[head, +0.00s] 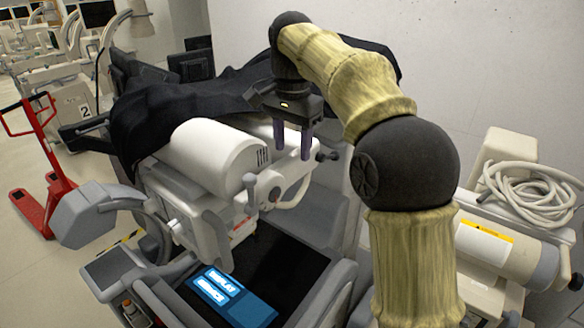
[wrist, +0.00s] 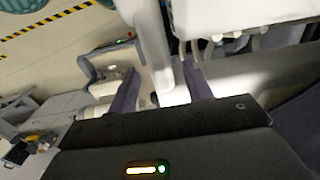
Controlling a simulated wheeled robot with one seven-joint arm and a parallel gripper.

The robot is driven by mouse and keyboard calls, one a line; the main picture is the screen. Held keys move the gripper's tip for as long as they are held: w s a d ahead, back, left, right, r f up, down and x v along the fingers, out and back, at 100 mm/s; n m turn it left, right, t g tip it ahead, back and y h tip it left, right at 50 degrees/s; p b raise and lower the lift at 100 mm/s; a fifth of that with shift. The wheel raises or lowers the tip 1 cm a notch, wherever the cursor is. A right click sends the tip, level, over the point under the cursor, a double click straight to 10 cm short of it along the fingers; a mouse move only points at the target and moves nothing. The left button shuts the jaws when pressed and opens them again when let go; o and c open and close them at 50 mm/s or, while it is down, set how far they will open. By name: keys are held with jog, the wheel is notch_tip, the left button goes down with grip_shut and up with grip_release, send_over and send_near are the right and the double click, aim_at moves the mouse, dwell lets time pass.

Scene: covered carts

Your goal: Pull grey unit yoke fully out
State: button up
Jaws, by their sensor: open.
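The grey and white unit (head: 215,160) stands in the middle of the head view, partly under a black cover. A pale curved bar (head: 297,190) at its right end, below my gripper, looks like the yoke; I cannot be sure. My gripper (head: 293,152) hangs above that end with its two purple fingers apart, pointing down. In the wrist view, my gripper (wrist: 160,68) is open, and a pale bar (wrist: 156,40) runs through the gap between the fingers. Whether the fingers touch it I cannot tell.
A black cover (head: 190,100) drapes over the unit's back. A lit screen (head: 222,290) lies below. A grey box on an arm (head: 85,215) sticks out left, near a red pallet jack (head: 45,165). A coiled hose (head: 530,185) lies on equipment at right. A pale wall stands behind.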

aim_at(292, 155)
jog(key=f, duration=0.4)
jog(key=shift+w+d+f, duration=0.1)
jog(key=shift+w+f, duration=0.1)
jog(key=shift+f, duration=0.05)
jog(key=shift+s+a+f, duration=0.15)
jog(key=shift+a+f, duration=0.05)
jog(key=shift+f, duration=0.35)
jog(key=shift+d, duration=0.1)
jog(key=shift+d, duration=0.1)
jog(key=shift+s, duration=0.1)
grip_shut()
